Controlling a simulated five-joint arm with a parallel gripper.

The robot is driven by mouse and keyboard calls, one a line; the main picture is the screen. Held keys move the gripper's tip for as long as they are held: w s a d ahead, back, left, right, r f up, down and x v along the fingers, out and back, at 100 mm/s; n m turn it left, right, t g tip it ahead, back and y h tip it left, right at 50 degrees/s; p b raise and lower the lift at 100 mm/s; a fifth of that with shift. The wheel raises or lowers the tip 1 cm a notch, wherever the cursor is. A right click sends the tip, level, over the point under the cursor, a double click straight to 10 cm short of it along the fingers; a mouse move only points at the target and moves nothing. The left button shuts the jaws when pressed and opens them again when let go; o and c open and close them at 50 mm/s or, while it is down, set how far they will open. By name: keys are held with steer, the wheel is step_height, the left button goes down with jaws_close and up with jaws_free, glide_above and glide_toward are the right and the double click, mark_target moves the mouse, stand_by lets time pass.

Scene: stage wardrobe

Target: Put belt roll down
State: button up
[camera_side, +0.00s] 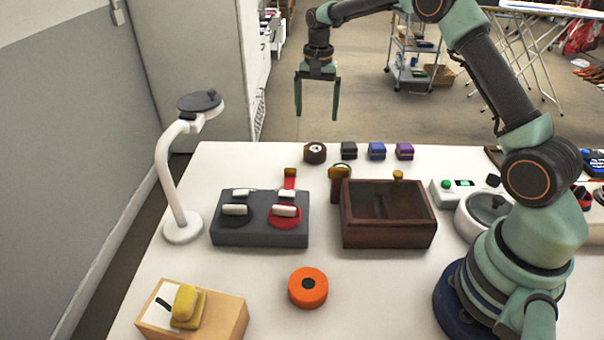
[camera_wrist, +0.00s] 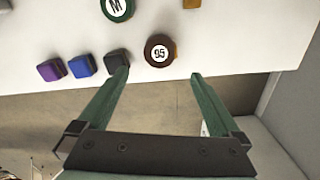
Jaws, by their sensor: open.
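The brown roll (camera_side: 315,153), which I take to be the belt roll, lies flat near the table's far edge, left of a black block. In the wrist view the brown roll (camera_wrist: 150,57) shows a round white label reading 95. My gripper (camera_side: 317,114) is open and empty, with fingers pointing down, raised above and beyond the far edge. In the wrist view my gripper (camera_wrist: 159,74) has its two green fingers spread, and the roll shows between and ahead of the fingertips. Nothing touches the roll.
Black (camera_side: 349,150), blue (camera_side: 377,151) and purple (camera_side: 405,151) blocks stand right of the roll. A brown wooden box (camera_side: 388,235), grey stand (camera_side: 260,233), white lamp (camera_side: 170,180) and orange disc (camera_side: 323,292) occupy the white table (camera_side: 225,170). A green disc marked M (camera_wrist: 117,8) is nearby.

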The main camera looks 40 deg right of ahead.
steer(key=s+a+r+n+t, duration=0.1)
steer(key=s+a+r+n, duration=0.25)
steer(key=r, duration=0.45)
steer(key=s+a+r+n+t, duration=0.2)
steer(key=s+a+n, duration=0.1)
steer(key=s, duration=0.7)
steer(key=s+a+r+n+t, duration=0.2)
steer(key=s+a+n, duration=0.2)
steer(key=s, duration=0.6)
steer(key=shift+s+a+n+t, duration=0.15)
steer(key=shift+s+n+t, duration=0.1)
steer(key=shift+n+t, duration=0.1)
steer(key=shift+r, duration=0.1)
